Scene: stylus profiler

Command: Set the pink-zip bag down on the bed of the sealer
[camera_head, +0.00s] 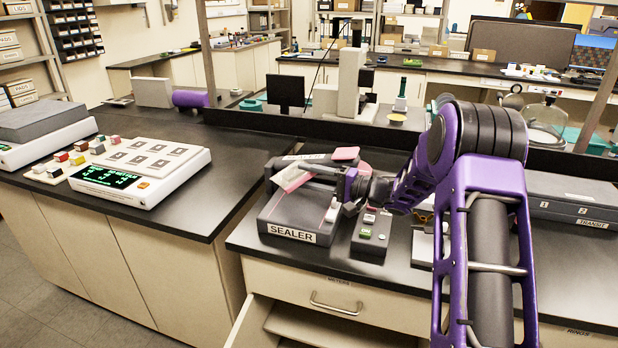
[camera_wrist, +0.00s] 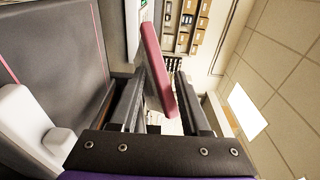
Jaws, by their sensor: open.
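The sealer (camera_head: 285,230) is a grey machine with a SEALER label on its front, at the front left of the near bench. A flat pale pink bag (camera_head: 292,178) is at my gripper (camera_head: 318,180), over the sealer. In the wrist view a pink slab-like bag (camera_wrist: 158,70) stands on edge between the two fingers of my gripper (camera_wrist: 160,105). The fingers are apart, with a gap at the left finger; contact with the right finger is unclear. A grey surface with a thin pink line (camera_wrist: 50,40) fills the left of the wrist view. Whether the bag touches the bed is unclear.
Another pink piece (camera_head: 345,153) shows behind my gripper. A dark box with buttons (camera_head: 371,232) stands right of the sealer. A grey TRANSIT case (camera_head: 575,200) lies at the right. A white balance-like device (camera_head: 140,175) sits on the left bench. A front compartment below is open.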

